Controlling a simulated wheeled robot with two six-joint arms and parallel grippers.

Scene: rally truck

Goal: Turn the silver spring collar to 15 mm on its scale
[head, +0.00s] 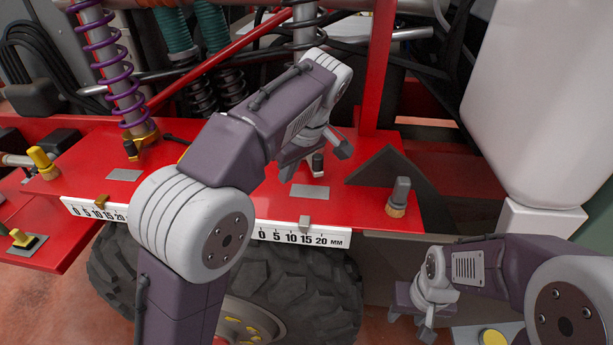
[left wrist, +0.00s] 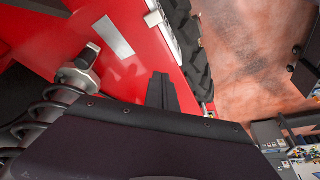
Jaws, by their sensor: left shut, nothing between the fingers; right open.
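The silver spring collar (left wrist: 76,74), with its dark peg, sits at the end of a coil spring in the left wrist view. In the head view my left gripper hides most of it and only the peg (head: 318,166) shows clearly. A small silver pointer (head: 305,221) stands at about the 15 mark of the right-hand scale (head: 290,238). My left gripper (head: 306,158) is shut and empty, right by the collar. In the left wrist view its dark fingers (left wrist: 162,92) appear apart from the collar. My right gripper (head: 411,322) is open and empty at lower right.
A second spring, purple, has a gold collar (head: 140,142) and its own scale (head: 96,209) with a brown pointer. A capped post (head: 398,197) stands on the red deck (head: 240,195) to the right. A white tank (head: 530,100) fills the upper right. A tyre (head: 310,290) is below.

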